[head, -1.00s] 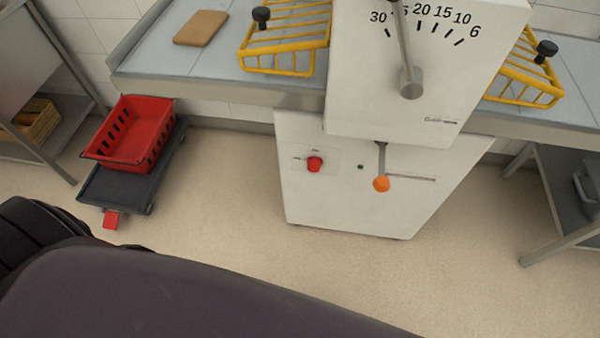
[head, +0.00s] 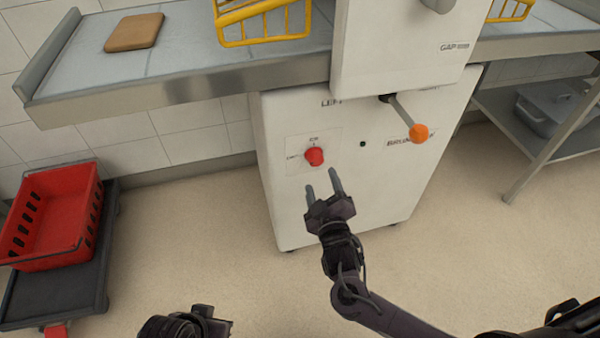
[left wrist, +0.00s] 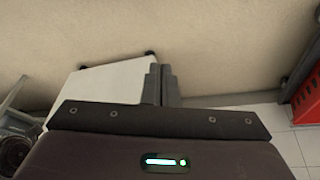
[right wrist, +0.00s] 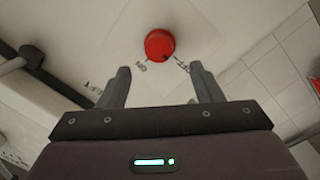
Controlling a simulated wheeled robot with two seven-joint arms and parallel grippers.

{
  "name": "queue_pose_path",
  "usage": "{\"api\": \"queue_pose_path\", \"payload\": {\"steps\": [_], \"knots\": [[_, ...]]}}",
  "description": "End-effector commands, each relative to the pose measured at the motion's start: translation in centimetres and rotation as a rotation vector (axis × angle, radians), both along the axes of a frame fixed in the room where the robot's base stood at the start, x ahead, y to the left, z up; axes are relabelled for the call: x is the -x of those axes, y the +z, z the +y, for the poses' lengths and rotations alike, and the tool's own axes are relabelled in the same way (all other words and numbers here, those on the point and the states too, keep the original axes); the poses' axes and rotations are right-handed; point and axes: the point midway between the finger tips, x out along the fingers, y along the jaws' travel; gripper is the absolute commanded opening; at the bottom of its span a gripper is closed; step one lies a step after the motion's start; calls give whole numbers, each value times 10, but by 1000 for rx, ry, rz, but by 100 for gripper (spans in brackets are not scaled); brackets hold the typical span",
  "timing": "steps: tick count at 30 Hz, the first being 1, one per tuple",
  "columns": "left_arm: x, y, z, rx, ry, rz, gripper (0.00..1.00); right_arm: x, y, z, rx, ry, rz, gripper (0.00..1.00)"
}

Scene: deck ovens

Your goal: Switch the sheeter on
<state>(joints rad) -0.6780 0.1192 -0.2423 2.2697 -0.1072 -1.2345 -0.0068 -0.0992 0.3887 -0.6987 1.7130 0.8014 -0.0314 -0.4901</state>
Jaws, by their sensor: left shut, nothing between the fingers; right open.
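The sheeter (head: 395,75) is a white machine with a red rotary knob (head: 315,156) on its lower front panel, beside small labels. My right gripper (head: 322,188) is open, just below the knob and apart from it. In the right wrist view the red knob (right wrist: 159,44) lies ahead of the open fingers (right wrist: 160,85), with "ON" and "OFF" style lettering at its edge. My left gripper (left wrist: 161,84) is shut and empty, over the floor near the white machine base (left wrist: 112,80). In the head view part of my left arm shows at the bottom.
An orange-tipped lever (head: 418,133) sticks out to the right of the knob. The steel-edged sheeter table (head: 190,88) overhangs at the left, with a yellow guard (head: 262,38) and a brown board (head: 134,32) on it. A red crate (head: 50,215) stands on a dark trolley (head: 60,295).

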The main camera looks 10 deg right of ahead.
Motion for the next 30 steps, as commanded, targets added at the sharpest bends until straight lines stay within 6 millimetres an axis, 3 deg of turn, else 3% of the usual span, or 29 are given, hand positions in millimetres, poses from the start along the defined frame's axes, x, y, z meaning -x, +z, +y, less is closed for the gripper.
{"api": "queue_pose_path", "payload": {"steps": [12, 24, 30], "knots": [[-6, -4, -15, 46, -24, -77, 0, -62, -1, -4, -1, 1, 1, 59], [-6, -2, -18, 55, -29, -90, 0, -71, 0, -5, -1, 1, 3, 59], [-7, -2, -18, 55, -29, -90, 0, -71, 0, -5, -1, 1, 3, 33]]}}
